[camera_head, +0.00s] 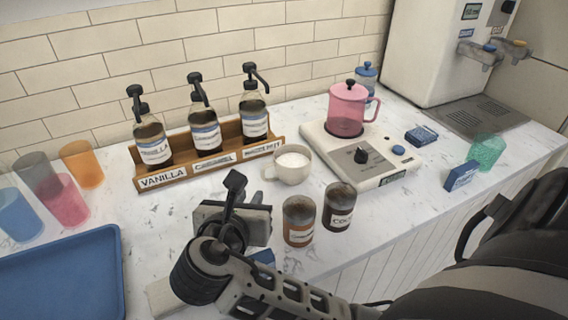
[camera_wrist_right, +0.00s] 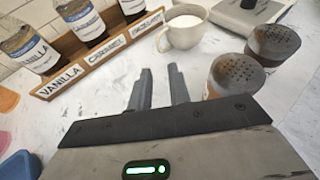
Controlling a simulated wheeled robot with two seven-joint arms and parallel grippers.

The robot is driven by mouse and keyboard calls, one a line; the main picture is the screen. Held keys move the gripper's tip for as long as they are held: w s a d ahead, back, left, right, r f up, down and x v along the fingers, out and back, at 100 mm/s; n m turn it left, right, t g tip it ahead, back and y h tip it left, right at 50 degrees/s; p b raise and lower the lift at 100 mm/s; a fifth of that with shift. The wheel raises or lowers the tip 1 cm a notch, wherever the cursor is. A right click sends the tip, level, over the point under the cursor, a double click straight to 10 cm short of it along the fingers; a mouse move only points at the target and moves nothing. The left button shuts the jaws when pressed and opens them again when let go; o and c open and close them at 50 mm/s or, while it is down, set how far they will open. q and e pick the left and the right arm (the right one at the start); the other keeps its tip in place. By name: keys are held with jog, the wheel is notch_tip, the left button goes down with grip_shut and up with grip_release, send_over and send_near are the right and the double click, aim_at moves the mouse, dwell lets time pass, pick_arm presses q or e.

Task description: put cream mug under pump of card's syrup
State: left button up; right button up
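The cream mug (camera_head: 290,167) stands upright on the counter with white contents, in front of the right end of the syrup rack; it also shows in the right wrist view (camera_wrist_right: 184,33). Three pump bottles stand in the wooden rack: vanilla (camera_head: 153,146), caramel (camera_head: 205,130) and a third (camera_head: 254,118) with a label too small to read surely. My right gripper (camera_head: 234,190) is open and empty, left of and nearer than the mug, not touching it. Its two fingers (camera_wrist_right: 159,72) show a gap in the wrist view. I cannot identify the card. My left gripper is not in view.
Two shaker jars (camera_head: 299,222) (camera_head: 340,207) stand right of my gripper. Coloured cups (camera_head: 82,164) and a blue tray (camera_head: 62,275) lie left. Counter between rack and gripper is clear.

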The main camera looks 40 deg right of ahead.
send_near(262, 173)
jog(key=x, duration=0.3)
jog(key=shift+d+f, duration=0.15)
jog(key=shift+d, duration=0.15)
jog(key=shift+x, duration=2.8)
jog(key=shift+w+a, duration=0.1)
grip_shut()
